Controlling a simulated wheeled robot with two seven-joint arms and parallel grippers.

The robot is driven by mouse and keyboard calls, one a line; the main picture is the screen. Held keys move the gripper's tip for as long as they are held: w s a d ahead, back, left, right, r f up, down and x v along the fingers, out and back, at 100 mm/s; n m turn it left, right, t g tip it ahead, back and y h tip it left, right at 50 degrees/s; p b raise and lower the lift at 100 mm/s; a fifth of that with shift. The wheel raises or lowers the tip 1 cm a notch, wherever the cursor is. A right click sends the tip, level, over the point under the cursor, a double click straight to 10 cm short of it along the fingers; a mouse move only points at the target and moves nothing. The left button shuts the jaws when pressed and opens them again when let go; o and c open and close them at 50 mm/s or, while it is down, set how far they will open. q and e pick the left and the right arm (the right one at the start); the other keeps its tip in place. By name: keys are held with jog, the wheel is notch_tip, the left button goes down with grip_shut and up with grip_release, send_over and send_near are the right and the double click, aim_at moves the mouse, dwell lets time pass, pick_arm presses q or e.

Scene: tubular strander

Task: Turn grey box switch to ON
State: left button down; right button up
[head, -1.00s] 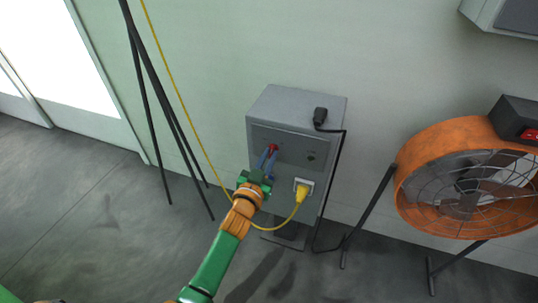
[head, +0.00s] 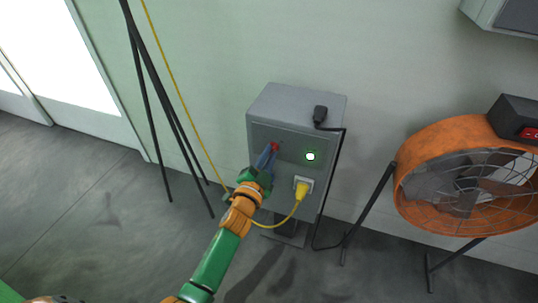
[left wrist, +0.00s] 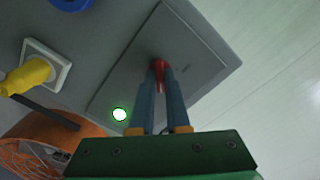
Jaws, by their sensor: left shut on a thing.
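The grey box (head: 290,103) stands against the wall in the head view. Its red switch (head: 275,147) is on the front panel, and it also shows in the left wrist view (left wrist: 159,66). A round indicator lamp (head: 310,156) right of the switch glows white-green; it also glows in the left wrist view (left wrist: 119,114). My left gripper (head: 268,157) reaches up to the panel, its blue fingers shut on the red switch, partly hiding it. My right gripper is in neither view.
A yellow plug (head: 301,190) with a yellow cable sits in the socket below the lamp. A black plug (head: 320,114) with a black cord lies on the box top. An orange fan (head: 450,180) stands at right. Dark tripod legs (head: 155,100) stand at left.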

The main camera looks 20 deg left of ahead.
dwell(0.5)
pick_arm(q)
jog(key=c, duration=0.9)
grip_release()
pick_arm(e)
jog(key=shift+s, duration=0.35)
pick_arm(q)
jog(key=s+p, duration=0.1)
jog(key=s, duration=0.6)
jog(key=shift+a, duration=0.15)
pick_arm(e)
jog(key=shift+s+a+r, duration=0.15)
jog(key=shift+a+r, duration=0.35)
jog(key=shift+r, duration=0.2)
pick_arm(q)
jog(key=shift+f, duration=0.1)
